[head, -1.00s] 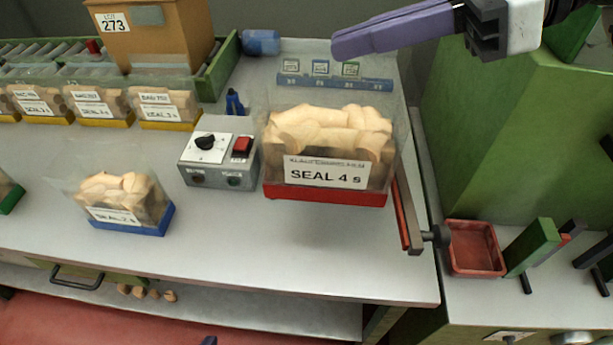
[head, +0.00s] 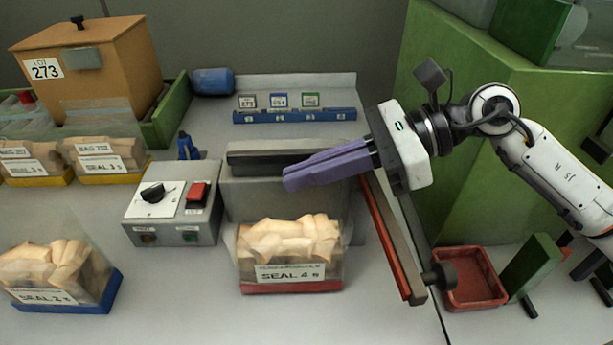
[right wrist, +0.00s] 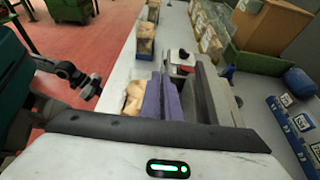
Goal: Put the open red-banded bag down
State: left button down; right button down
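The red-banded bag (head: 290,272), labelled SEAL 4 s and filled with pale corks, is upright in front of the grey sealing machine (head: 250,198). Its base is on the bench or just above it; I cannot tell which. My right gripper (head: 287,180) reaches in from the right, above and behind the corks. Its two purple fingers lie close together, apparently pinching the bag's clear upper film, which is hard to see. The right wrist view shows the fingers (right wrist: 163,97) together, with corks (right wrist: 135,95) to their left.
A blue-banded bag (head: 62,297) stands at the left. A control box (head: 165,232) with a red switch sits left of the bag. A red-and-grey bar (head: 395,240) and a red tray (head: 469,280) are to the right. The bench front between the bags is clear.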

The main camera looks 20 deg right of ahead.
jog(key=shift+f, duration=0.3)
jog(key=shift+f, duration=0.2)
jog(key=c, duration=2)
grip_release()
